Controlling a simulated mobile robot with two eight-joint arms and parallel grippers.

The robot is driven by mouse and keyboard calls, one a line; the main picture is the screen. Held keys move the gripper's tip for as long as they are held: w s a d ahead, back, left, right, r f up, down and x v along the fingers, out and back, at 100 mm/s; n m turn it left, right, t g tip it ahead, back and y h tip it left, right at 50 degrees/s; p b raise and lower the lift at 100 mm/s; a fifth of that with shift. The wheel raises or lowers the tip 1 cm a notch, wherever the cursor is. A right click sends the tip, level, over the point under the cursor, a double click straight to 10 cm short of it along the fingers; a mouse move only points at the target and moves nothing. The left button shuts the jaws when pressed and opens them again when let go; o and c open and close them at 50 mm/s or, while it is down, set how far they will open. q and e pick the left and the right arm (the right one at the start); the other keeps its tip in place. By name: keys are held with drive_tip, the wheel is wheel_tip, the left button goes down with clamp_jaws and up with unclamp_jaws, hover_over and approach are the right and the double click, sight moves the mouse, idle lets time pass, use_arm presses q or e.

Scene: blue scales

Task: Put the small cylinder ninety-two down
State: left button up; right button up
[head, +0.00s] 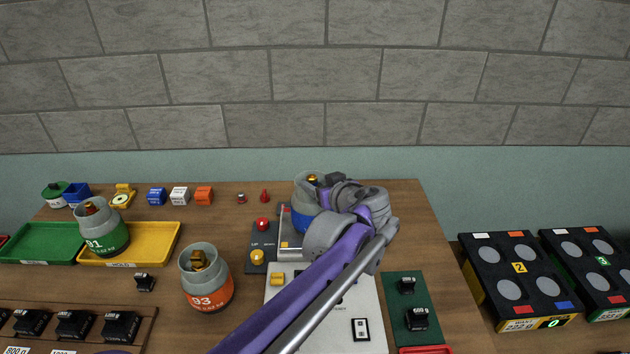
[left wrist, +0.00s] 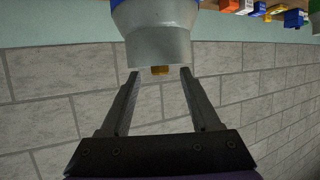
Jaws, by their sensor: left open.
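The small cylinder with a blue band (head: 301,217) and a grey collar stands on the scale at the back middle of the table, partly hidden by my left arm; its number cannot be read. In the left wrist view the cylinder (left wrist: 165,30) appears upside down, its brass valve showing at the collar's opening. My left gripper (head: 336,180) is at the cylinder's collar, to its right in the head view. In the left wrist view its fingers (left wrist: 159,74) are open with nothing between them, the tips close to the collar. My right gripper is not in view.
Orange cylinder 93 (head: 207,283) stands on the table; green cylinder 91 (head: 102,235) stands at the green (head: 40,240) and yellow (head: 150,250) trays. A control box (head: 262,240) with red and yellow buttons is left of the scale. Small coloured blocks line the back edge.

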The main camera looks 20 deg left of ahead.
use_arm(q)
drive_tip(key=v, duration=0.9)
drive_tip(key=shift+s, duration=0.15)
